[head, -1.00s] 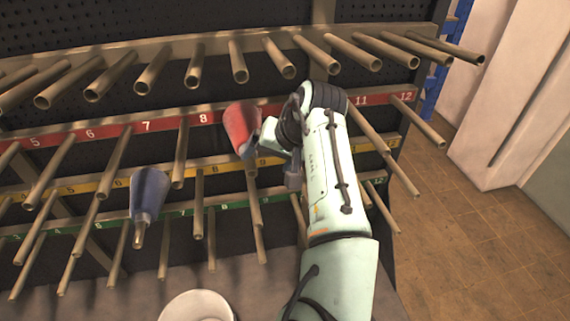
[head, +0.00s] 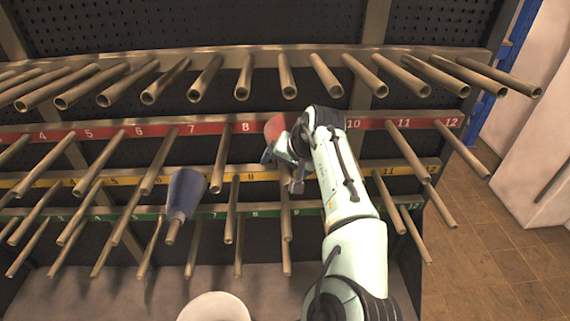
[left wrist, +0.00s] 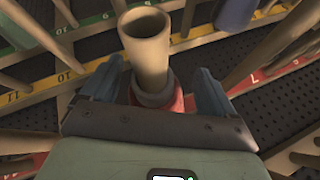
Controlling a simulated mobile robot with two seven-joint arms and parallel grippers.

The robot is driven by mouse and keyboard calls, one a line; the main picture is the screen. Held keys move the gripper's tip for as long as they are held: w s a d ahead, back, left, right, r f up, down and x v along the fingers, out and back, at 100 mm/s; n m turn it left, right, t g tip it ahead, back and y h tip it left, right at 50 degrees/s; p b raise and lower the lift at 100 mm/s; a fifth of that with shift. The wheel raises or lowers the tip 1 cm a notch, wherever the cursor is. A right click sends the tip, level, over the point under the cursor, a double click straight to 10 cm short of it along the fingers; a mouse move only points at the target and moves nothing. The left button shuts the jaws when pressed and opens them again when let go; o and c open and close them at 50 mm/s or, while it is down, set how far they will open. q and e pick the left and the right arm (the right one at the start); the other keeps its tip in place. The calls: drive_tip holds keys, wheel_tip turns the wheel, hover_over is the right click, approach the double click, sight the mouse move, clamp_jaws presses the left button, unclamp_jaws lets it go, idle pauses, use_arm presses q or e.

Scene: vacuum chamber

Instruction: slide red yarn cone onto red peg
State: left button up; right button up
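The red yarn cone (head: 274,126) is at the red label row (head: 98,134), between labels 8 and 10, partly hidden behind my left gripper (head: 282,154). In the left wrist view, the red of the cone (left wrist: 179,103) shows behind a dark ring. A tan peg (left wrist: 150,50) sticks out through the ring toward the camera, so the cone appears to be around this peg. The left gripper's two blue-grey fingers stand apart on either side of the cone, with a visible gap at the right finger. The label behind the cone is hidden. My right gripper is not in view.
A blue cone (head: 186,192) sits on a peg to the left, lower in the rack; it also shows in the left wrist view (left wrist: 236,14). Many tan pegs stick out around the gripper, including a bare top row (head: 243,78). The floor (head: 480,250) at right is clear.

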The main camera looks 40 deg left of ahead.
use_arm(q)
drive_tip(key=c, duration=1.5)
drive_tip(key=shift+o, duration=0.2)
drive_tip(key=shift+w+a, duration=0.3)
drive_tip(key=shift+w, duration=0.05)
drive_tip(key=o, duration=1.6)
